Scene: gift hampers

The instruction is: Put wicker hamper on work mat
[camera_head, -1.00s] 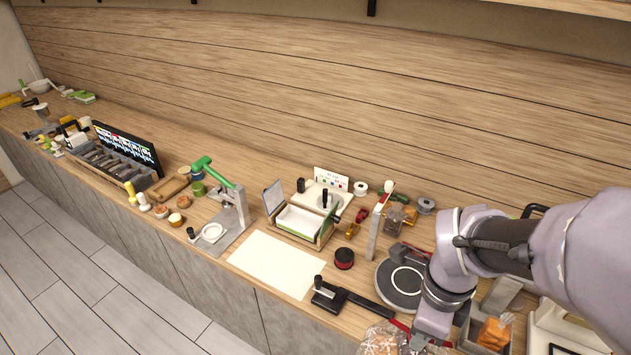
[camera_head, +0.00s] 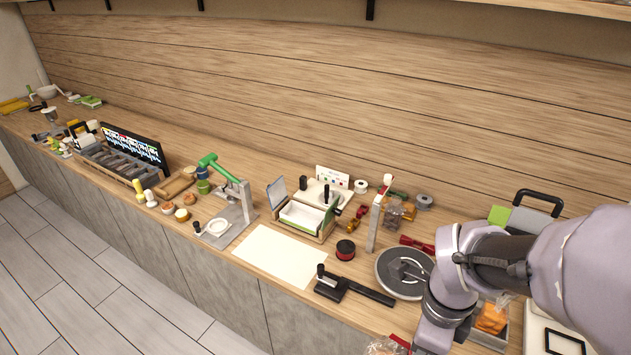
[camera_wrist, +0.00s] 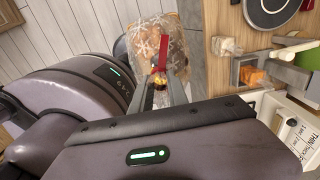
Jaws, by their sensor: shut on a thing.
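The work mat appears to be the blank cream sheet (camera_head: 280,256) on the front of the counter in the head view. Nothing lies on it. My gripper (camera_wrist: 161,84) is shut on the top of a bundle in clear, snowflake-printed wrap, which I take to be the wicker hamper (camera_wrist: 150,42). A red strip stands up by the fingers. The brown contents show blurred through the wrap, and I cannot make out the weave. In the head view only a corner of the hamper (camera_head: 383,347) shows at the bottom edge, right of the mat, beyond the counter's front edge.
A black long-handled tool (camera_head: 350,288) lies just right of the mat. A dark round turntable (camera_head: 398,284), a red-and-black spool (camera_head: 345,250) and an open wooden box (camera_head: 303,236) stand near it. A grey press stand (camera_head: 222,226) is on its left.

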